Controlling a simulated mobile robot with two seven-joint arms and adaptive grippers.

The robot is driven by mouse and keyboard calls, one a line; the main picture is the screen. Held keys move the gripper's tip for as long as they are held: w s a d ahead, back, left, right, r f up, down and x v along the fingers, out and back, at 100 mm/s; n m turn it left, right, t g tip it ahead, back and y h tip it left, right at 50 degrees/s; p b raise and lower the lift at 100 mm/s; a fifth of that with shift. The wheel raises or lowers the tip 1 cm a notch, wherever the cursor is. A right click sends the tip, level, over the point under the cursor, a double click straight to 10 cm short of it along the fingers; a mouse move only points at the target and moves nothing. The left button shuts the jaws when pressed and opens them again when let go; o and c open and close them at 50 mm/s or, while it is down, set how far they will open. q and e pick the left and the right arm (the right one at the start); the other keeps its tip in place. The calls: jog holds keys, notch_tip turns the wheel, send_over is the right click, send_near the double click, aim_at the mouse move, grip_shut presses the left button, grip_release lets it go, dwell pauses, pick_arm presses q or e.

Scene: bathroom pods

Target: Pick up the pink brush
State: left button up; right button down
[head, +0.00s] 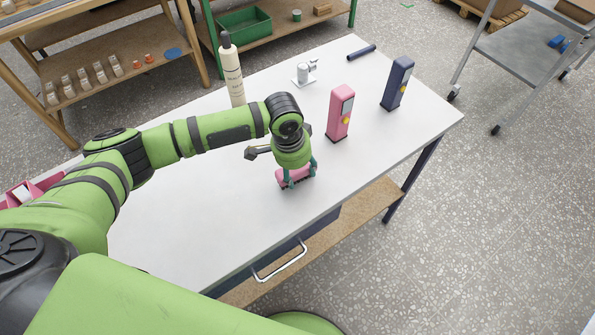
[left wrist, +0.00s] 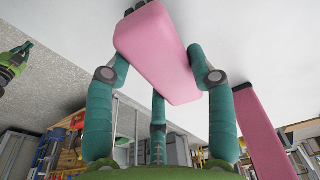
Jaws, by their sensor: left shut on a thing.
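The pink brush (head: 296,178) is at the front right part of the white table (head: 190,215), under my left gripper (head: 298,171). In the left wrist view the brush (left wrist: 158,48) is a smooth pink block between the teal fingers. My left gripper (left wrist: 158,75) is shut on it. I cannot tell whether the brush touches the tabletop. My wrist hides part of it in the head view. A green and teal arm end, likely my right gripper (left wrist: 14,62), shows small at the left wrist view's left edge; its fingers are unclear.
A pink upright dispenser (head: 341,112) stands just behind and right of the gripper, with a dark blue one (head: 397,83) further right. A tall cream bottle (head: 231,76), a metal fixture (head: 305,72) and a dark blue rod (head: 361,51) are further back. The table's left-middle is clear.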

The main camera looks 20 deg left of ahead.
pick_arm(q)
notch_tip(320, 180, up, 2)
jog(key=shift+w+r+b, duration=0.1)
jog(key=shift+r+b, duration=0.15)
jog(key=shift+b, duration=0.15)
jog(key=s+d+r+b, duration=0.2)
jog(key=s+d+r, duration=0.5)
jog(key=s, duration=0.2)
jog(key=shift+d+r, duration=0.25)
jog(key=shift+r, duration=0.15)
jog(key=shift+o, duration=0.9)
